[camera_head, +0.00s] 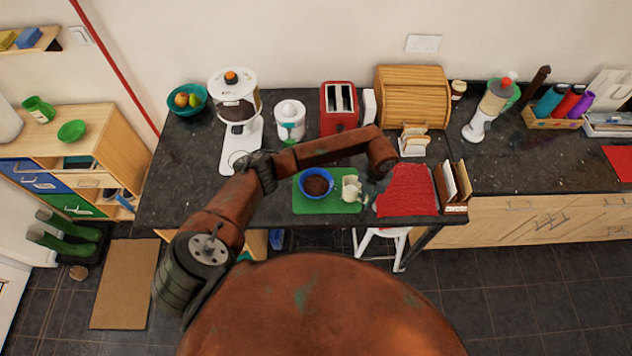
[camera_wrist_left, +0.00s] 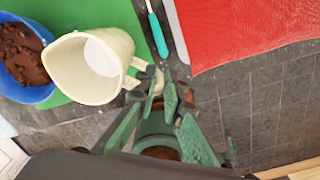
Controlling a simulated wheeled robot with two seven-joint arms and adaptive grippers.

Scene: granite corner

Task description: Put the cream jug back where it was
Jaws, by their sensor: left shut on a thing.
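The cream jug (camera_head: 350,189) is at the right end of the green board (camera_head: 331,206), just right of the blue bowl (camera_head: 306,189) of dark brown food. In the left wrist view the cream jug (camera_wrist_left: 84,75) shows its open mouth with white inside, and its handle points at my fingers. My left gripper (camera_head: 368,194) reaches in from the right side of the jug. Its green fingers in the left wrist view (camera_wrist_left: 160,90) are shut on the jug's handle. I cannot tell whether the jug's base touches the board. My right gripper is out of view.
A red cloth (camera_head: 407,190) lies right of the board, with a teal-handled utensil (camera_wrist_left: 157,34) between them. A rack (camera_head: 454,187) stands at the counter's right front. The white juicer (camera_head: 290,118), red toaster (camera_head: 338,110) and white coffee machine (camera_head: 236,110) stand behind. The counter's front edge is close.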

